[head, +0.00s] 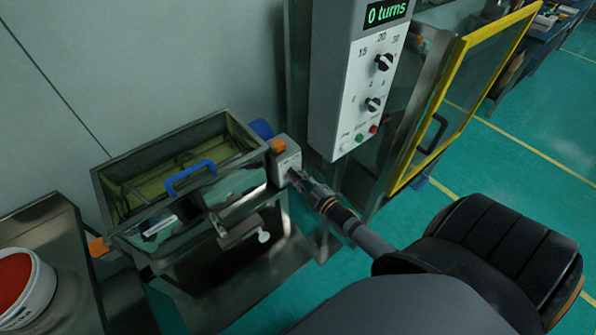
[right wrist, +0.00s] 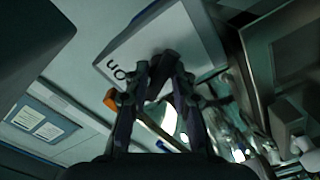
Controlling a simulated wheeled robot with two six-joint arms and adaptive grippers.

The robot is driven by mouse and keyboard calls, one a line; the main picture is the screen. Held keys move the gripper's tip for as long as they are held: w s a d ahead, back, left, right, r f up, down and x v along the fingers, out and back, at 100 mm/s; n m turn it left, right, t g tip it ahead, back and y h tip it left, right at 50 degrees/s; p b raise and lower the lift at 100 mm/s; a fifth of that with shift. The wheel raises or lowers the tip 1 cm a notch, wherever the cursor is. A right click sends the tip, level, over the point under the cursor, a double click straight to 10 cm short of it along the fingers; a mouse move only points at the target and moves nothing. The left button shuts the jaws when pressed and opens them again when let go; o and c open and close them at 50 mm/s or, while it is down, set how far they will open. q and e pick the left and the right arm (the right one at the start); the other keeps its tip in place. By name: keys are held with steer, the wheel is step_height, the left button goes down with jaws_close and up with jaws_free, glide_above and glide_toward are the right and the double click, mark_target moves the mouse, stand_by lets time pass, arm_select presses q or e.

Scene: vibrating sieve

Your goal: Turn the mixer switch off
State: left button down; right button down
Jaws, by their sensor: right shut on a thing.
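The mixer's switch box (head: 284,157), grey with an orange part on top, sits at the right end of the sieve's metal bin (head: 180,180). My right gripper (head: 294,177) reaches it from the lower right and its fingertips are against the box's front. In the right wrist view the light box face (right wrist: 185,38) carries dark lettering that looks like "on", turned over. The dark switch knob (right wrist: 158,68) is between the fingertips of the right gripper (right wrist: 163,62), which is shut on it. The fingers hide most of the knob, so its setting is unclear. My left gripper is out of view.
A white control panel (head: 348,85) with knobs and a "0 turns" display stands just behind. A yellow-framed guard door (head: 462,75) is to its right. A white bucket (head: 28,285) stands far left.

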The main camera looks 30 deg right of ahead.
steer(key=shift+f+n, duration=0.15)
steer(key=shift+n, duration=0.25)
steer(key=c, duration=1.1)
jaws_free()
steer(key=shift+s, duration=0.1)
steer(key=s+d, duration=0.1)
steer(key=s, duration=1)
steer(key=shift+s+r, duration=0.2)
steer(key=shift+s, duration=0.2)
steer(key=shift+f, duration=0.1)
